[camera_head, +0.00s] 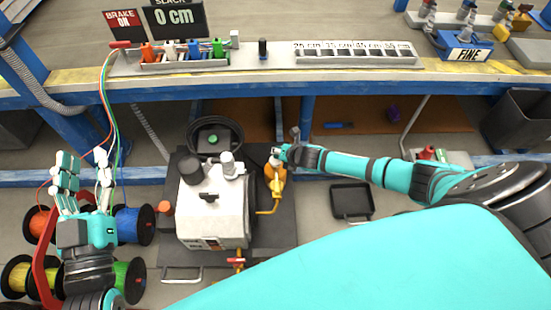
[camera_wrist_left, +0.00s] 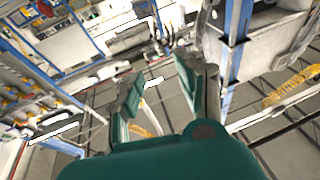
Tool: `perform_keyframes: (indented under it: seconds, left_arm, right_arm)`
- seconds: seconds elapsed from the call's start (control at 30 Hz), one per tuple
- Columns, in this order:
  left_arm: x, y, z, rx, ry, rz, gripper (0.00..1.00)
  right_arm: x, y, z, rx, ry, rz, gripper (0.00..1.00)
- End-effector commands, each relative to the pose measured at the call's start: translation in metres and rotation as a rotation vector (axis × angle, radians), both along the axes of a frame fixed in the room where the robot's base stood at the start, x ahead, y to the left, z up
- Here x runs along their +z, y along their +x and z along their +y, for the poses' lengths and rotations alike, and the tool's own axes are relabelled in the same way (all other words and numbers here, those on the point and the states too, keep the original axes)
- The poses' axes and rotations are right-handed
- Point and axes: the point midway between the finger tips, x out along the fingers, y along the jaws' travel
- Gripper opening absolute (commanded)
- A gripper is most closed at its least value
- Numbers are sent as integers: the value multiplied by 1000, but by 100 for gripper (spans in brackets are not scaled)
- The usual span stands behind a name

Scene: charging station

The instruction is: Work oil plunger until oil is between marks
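A white machine (camera_head: 212,217) with dark and white caps on top stands on a dark base plate in the head view. An orange-yellow oil pump (camera_head: 276,178) with a yellow pipe is at its right side. My right gripper (camera_head: 284,152) is at the pump's top, by a small light knob I take for the plunger (camera_head: 277,153); whether it grips it is too small to tell. The oil level and marks cannot be made out. My left gripper (camera_head: 84,172) is open and empty at the left, away from the machine. Its spread fingers show in the left wrist view (camera_wrist_left: 158,92).
Cable spools (camera_head: 134,224) stand around my left gripper. A blue-edged bench (camera_head: 260,80) with connectors and a "0 cm" slack sign (camera_head: 176,18) runs across the back. A black tray (camera_head: 351,201) lies on the floor right of the machine.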

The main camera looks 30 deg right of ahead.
Motion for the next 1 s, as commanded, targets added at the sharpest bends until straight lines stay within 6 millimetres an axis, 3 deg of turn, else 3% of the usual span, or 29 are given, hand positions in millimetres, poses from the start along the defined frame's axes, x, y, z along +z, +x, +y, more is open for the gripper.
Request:
perform_keyframes:
  seconds: [0.3, 0.73, 1.0]
  left_arm:
    - [-15, 3, 1, 6, 24, 87, 37]
    - [-18, 4, 2, 7, 29, 107, 37]
    - [-45, 4, 6, 15, 69, 258, 37]
  right_arm:
    - [4, 0, 0, 0, 0, 0, 0]
    - [6, 0, 0, 0, 0, 0, 0]
    - [12, 0, 0, 1, -1, 0, 0]
